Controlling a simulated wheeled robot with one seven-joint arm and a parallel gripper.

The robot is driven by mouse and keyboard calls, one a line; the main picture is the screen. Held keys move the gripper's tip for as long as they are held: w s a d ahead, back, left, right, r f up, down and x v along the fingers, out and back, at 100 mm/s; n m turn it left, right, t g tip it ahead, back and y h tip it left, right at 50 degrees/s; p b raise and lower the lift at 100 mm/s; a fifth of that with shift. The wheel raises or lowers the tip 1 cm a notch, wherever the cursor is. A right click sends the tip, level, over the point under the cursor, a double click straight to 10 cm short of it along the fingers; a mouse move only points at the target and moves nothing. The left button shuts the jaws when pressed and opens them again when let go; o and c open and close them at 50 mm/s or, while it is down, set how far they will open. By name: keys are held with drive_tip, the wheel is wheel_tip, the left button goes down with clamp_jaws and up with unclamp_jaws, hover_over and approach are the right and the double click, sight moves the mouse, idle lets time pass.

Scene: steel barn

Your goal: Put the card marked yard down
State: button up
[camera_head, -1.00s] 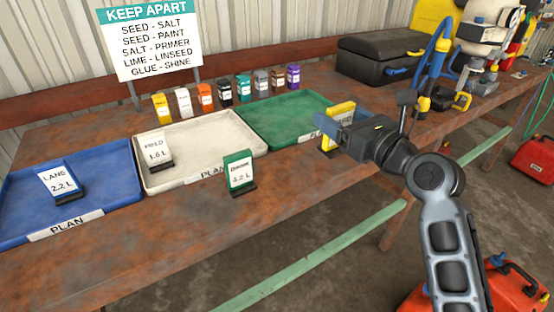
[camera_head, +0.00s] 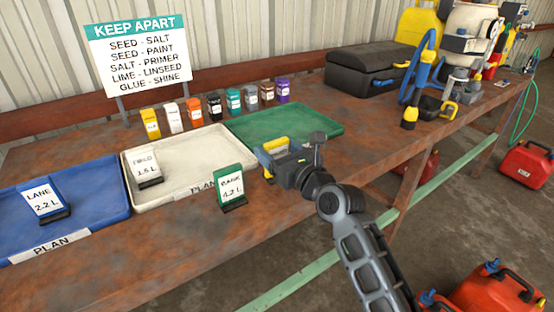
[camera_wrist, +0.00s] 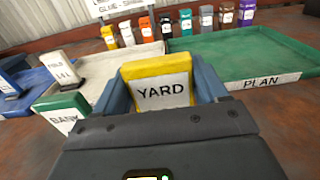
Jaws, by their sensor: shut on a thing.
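The yellow card marked YARD (camera_wrist: 160,88) stands upright between the blue fingers of my gripper (camera_wrist: 165,95) in the wrist view. In the head view, my gripper (camera_head: 268,162) is shut on the yard card (camera_head: 276,146) at the near edge of the green tray (camera_head: 318,122). I cannot tell whether the card's base touches the bench. The green BANK card (camera_head: 231,186) stands on the bench to the left of my gripper. The white FIELD card (camera_head: 147,168) stands in the white tray (camera_head: 190,150). The LANE card (camera_head: 42,200) stands in the blue tray (camera_head: 100,178).
Several small coloured containers (camera_head: 214,104) stand in a row behind the trays, below the KEEP APART sign (camera_head: 140,55). A black case (camera_head: 368,70) and a sprayer (camera_head: 466,45) stand further right. Bare rusty bench (camera_head: 160,245) lies in front of the trays.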

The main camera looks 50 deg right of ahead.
drive_tip(key=shift+f, duration=1)
drive_tip(key=shift+f, duration=0.15)
drive_tip(key=o, duration=1.1)
